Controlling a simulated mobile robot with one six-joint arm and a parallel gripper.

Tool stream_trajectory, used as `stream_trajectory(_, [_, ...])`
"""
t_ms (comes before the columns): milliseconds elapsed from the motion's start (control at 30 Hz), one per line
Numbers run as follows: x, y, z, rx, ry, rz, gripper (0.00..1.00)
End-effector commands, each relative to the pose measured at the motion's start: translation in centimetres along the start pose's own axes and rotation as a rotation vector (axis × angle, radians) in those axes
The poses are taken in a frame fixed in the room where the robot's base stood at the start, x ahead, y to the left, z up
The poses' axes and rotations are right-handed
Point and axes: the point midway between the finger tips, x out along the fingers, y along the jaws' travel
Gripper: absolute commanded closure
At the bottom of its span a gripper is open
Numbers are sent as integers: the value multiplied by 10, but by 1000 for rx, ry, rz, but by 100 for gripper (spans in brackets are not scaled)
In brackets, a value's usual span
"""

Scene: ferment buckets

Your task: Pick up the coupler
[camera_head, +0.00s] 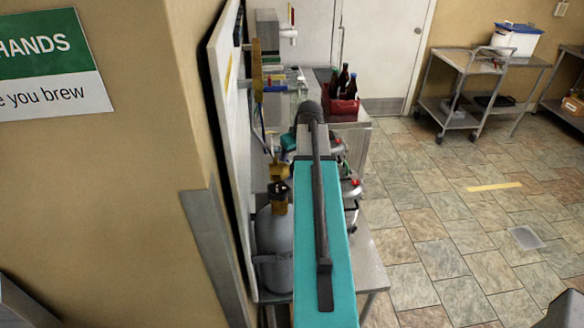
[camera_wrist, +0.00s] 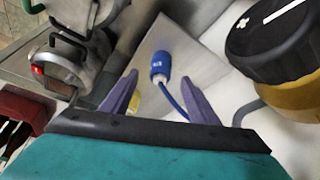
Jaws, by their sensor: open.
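A blue fitting with a blue hose, which looks like the coupler (camera_wrist: 161,66), shows in the wrist view against a grey metal surface. Its hose curves down toward my gripper. My gripper (camera_wrist: 160,78) has its two purple fingers spread, one on each side of the fitting and hose in the picture. Nothing is held between them. I cannot tell how far beyond the fingertips the fitting lies. In the head view my teal arm covers this area, and I cannot make out the coupler there.
Metal kegs or vessels with red parts (camera_wrist: 64,72) stand close on the left. A black knob (camera_wrist: 275,40) on a yellow-brown body is close on the right. A red crate of bottles (camera_head: 341,106) stands on the steel bench. A wall panel (camera_head: 228,150) borders my arm's left; floor is open at right.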

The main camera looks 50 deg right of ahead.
Motion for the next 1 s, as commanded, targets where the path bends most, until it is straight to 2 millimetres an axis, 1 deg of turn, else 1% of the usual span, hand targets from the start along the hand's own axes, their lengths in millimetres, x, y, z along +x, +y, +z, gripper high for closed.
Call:
stream_trajectory(467, [3, 1, 0, 1, -1, 0, 45])
stream_trajectory(667, [14, 0, 0, 1, -2, -1, 45])
stream_trajectory(1000, [41, 1, 0, 2, -2, 0, 45])
